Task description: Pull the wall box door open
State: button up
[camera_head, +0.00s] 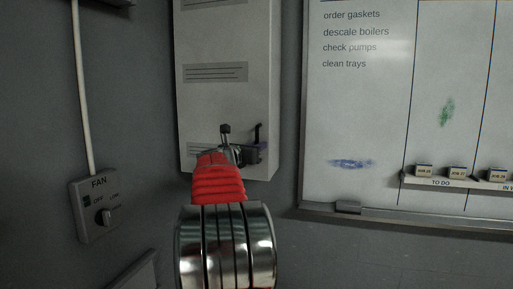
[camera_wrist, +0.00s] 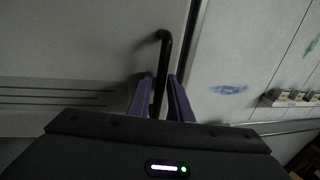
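The wall box (camera_head: 214,98) is a tall light-grey metal box with louvred slots, fixed to the wall straight ahead. Its door looks shut. A black bar handle (camera_wrist: 165,50) stands out near the door's right edge; its upper part also shows in the head view (camera_head: 257,132). My gripper (camera_wrist: 160,92) is at the handle, its two purple fingers on either side of the lower bar. A narrow gap shows between the bar and the right finger, so the fingers look open around it. My red and chrome arm hides part of the box's lower edge.
A whiteboard (camera_head: 355,115) hangs right of the box, with a ledge (camera_head: 440,182) holding several small labelled blocks. A fan switch (camera_head: 96,205) with a conduit (camera_head: 84,90) is on the wall to the left. Bare wall lies between.

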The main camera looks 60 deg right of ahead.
jog(key=shift+c, duration=0.4)
grip_shut()
